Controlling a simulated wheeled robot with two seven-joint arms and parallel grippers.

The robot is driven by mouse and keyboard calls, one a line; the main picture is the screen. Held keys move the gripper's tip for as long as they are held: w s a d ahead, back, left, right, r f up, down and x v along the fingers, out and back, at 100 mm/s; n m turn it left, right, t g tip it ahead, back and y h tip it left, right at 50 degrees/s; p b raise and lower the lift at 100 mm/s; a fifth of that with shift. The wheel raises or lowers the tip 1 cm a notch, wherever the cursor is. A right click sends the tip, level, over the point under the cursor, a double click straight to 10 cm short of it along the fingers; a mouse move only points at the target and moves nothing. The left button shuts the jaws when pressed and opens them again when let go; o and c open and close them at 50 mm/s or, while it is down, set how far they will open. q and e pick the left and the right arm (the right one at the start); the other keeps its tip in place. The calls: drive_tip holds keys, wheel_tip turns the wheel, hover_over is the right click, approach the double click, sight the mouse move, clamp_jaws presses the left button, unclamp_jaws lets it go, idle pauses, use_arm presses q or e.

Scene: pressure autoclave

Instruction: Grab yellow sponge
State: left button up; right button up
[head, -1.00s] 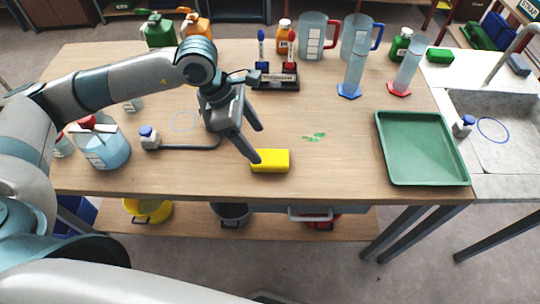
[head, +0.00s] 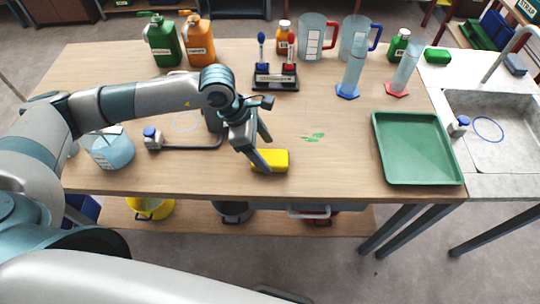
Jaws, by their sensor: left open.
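The yellow sponge (head: 274,160) lies flat on the wooden table near its front edge, left of the green tray. My left gripper (head: 268,154) is open and reaches down at the sponge from the upper left. One finger overlaps the sponge's left part in the head view and the other finger is behind it, towards the far side. I cannot tell whether either finger touches the sponge. My right gripper is not in view.
A green tray (head: 420,112) lies at the table's right, beside the sink (head: 500,150). Measuring cylinders, jugs and bottles stand along the back. A blue-tinted container (head: 112,150) stands at the left. The table between sponge and tray is clear, apart from green marks (head: 313,137).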

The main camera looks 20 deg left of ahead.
sight(270, 160)
use_arm(q)
drive_tip(key=shift+x, duration=0.9)
drive_tip(key=shift+f+b, duration=0.25)
drive_tip(key=shift+b, duration=0.15)
idle(0.5)
drive_tip(key=c, duration=1.1)
